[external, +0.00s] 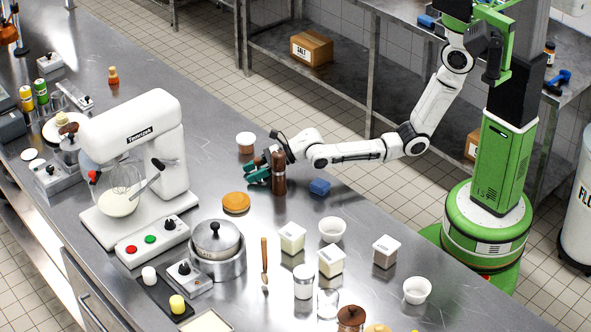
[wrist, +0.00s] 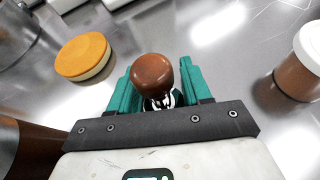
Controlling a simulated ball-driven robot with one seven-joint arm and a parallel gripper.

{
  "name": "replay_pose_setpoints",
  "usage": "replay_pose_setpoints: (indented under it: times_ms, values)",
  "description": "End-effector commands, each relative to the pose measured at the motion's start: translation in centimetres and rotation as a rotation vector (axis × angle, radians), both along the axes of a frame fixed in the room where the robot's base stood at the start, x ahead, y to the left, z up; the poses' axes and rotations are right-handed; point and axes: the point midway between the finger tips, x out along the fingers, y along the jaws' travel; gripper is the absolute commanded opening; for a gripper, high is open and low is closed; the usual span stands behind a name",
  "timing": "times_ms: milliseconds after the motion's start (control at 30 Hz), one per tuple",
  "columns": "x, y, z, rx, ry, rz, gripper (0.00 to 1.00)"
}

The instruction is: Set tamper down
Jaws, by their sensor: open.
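The tamper (wrist: 152,74) shows in the wrist view as a round brown wooden knob with shiny metal below it. It is between the two teal fingers of my gripper (wrist: 157,88), which is open around it. In the external view my gripper (external: 259,173) is low over the steel counter, and the tamper cannot be made out there. Its foot is hidden, so I cannot tell how it meets the counter.
A tall brown mill (external: 279,175) stands close beside my gripper. A round orange-topped container (external: 236,203) and a white-lidded brown jar (external: 246,142) stand nearby. A blue block (external: 320,187) lies to the right. Bare counter (external: 215,165) shows left of the gripper.

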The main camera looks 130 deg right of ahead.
Motion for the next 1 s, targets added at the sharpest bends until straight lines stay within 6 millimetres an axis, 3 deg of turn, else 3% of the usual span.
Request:
replay_pose_setpoints:
  times_ms: [1000]
  values:
    - [-4.9, 2.2, 2.4, -0.001, -0.001, -0.003, 0.48]
